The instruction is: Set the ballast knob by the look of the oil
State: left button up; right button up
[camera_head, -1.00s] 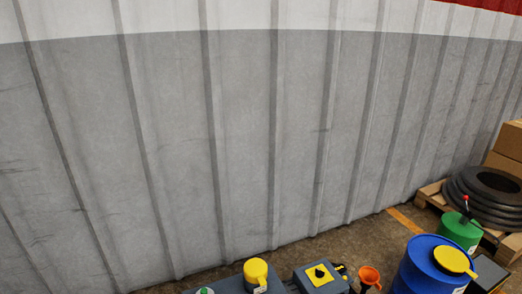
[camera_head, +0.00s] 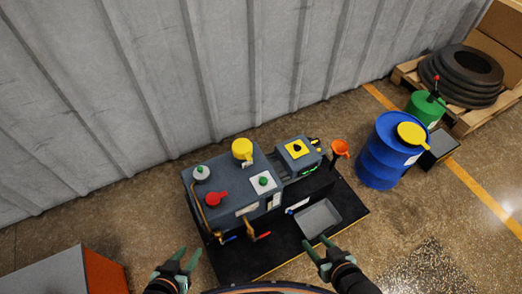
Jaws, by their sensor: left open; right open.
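A grey-blue pump unit (camera_head: 238,205) stands on a black base on the floor, in the middle of the head view. On its top are a green knob on a white plate (camera_head: 263,182), a red knob (camera_head: 216,198), a green-topped round fitting (camera_head: 201,173) and a yellow cap (camera_head: 242,149). I cannot tell for sure which is the ballast knob. A pale upright strip (camera_head: 276,200) shows on its front; no oil colour can be read. My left gripper (camera_head: 187,257) and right gripper (camera_head: 316,244) are open and empty, near the bottom edge, apart from the knobs.
A grey tray (camera_head: 335,218) sits on the base's right part. A box with a black switch on a yellow plate (camera_head: 297,147) adjoins the pump. An orange funnel (camera_head: 340,148) and blue drum (camera_head: 382,160) stand right. An orange-sided cabinet (camera_head: 104,272) is lower left. A corrugated wall is behind.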

aim_at(263, 181)
jog(key=k, duration=1.5)
